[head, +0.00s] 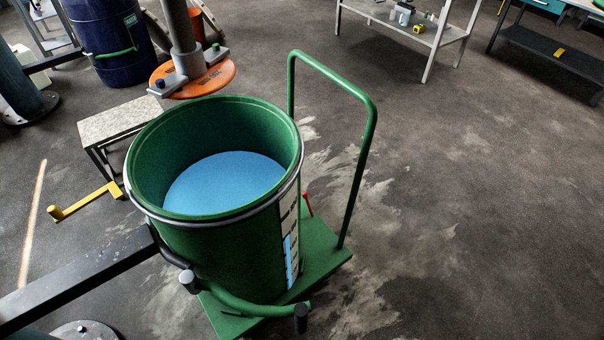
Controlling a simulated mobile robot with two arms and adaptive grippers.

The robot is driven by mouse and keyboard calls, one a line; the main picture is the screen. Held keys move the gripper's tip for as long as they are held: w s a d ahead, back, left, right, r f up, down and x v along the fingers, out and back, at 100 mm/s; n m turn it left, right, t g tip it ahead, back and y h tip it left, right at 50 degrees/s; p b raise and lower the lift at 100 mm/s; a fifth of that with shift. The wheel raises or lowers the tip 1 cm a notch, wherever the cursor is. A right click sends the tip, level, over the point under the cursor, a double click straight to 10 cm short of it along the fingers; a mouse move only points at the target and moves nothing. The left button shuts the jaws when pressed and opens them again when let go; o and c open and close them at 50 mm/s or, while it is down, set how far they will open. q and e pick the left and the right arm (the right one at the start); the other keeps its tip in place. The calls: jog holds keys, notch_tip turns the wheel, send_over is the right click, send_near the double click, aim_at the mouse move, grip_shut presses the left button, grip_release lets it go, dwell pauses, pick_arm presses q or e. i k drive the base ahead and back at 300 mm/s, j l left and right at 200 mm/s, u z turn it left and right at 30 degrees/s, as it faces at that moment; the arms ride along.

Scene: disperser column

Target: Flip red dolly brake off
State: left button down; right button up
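The red brake lever (307,204) is a small, thin red pedal or handle on the green dolly (322,252). It stands up at a tilt just right of the drum, near the foot of the dolly's push handle (369,150). Its lower end is partly hidden, and I cannot tell its brake position. The green drum (222,250) stands on the dolly and holds light blue liquid (225,183). Neither of my grippers shows in the head view.
A black beam (80,277) with a green curved clamp (235,300) reaches the drum from the left. An orange disc (215,78) on a shaft hangs behind it. A step stool (118,122) and yellow lever (85,202) are left. Floor right of the dolly is clear.

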aim_at(305, 195)
jog(key=i+l+u, duration=0.1)
jog(key=l+u, duration=0.15)
jog(key=l, duration=0.35)
jog(key=i+l+u, duration=0.1)
jog(key=u, duration=0.3)
jog(key=l+u, duration=0.2)
jog(key=u, duration=0.2)
jog(key=i+l+u, duration=0.15)
jog(key=l, duration=0.4)
jog(key=i+l+u, duration=0.15)
jog(key=l, duration=0.45)
jog(key=i+l+u, duration=0.15)
jog(key=l, duration=0.4)
jog(key=l+u, duration=0.1)
jog(key=l, duration=0.85)
jog(key=i+l, duration=0.15)
jog(key=l, duration=0.2)
